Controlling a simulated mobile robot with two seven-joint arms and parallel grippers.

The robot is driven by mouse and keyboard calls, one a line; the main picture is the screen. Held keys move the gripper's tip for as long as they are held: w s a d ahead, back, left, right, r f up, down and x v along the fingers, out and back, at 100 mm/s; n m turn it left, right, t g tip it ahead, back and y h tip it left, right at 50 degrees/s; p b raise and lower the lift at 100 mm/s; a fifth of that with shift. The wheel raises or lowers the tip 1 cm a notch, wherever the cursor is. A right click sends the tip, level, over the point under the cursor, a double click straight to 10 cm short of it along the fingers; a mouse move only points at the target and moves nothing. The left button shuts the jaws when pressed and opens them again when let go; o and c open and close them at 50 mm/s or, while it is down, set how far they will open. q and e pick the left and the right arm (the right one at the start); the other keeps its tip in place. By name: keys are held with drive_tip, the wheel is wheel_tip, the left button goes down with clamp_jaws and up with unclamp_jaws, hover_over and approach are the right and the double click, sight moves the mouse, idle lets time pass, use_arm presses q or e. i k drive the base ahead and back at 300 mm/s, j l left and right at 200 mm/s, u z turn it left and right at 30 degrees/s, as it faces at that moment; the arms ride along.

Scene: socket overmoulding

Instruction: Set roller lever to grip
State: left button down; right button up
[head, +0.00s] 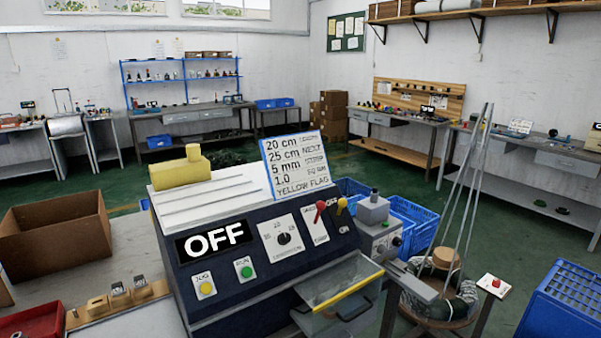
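A dark machine (240,302) with a sloped control panel stands at the front centre. A red-handled lever (320,208) rises from a white plate (316,228) on the panel's right side. The plate has small labels at its top and bottom, too small to read surely, so I cannot tell which setting the lever is at. Its handle stands up near the plate's top edge. Just right of it is a second lever with a yellow-orange handle (341,205), beside a small "OFF" label. Neither of my grippers is in view.
The panel also has a large "OFF" display (214,241), a dial (284,239), a yellow button (206,288) and a green button (247,272). A yellow-edged clear guard (340,283) is below the levers. A cardboard box (55,235) stands left; a small red button box (494,285) is right.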

sight(321, 205)
drive_tip(key=i+l+u, duration=0.25)
drive_tip(key=i+l, duration=0.15)
drive_tip(key=i+l+u, duration=0.2)
drive_tip(key=i+l, duration=0.2)
drive_tip(key=l, duration=0.15)
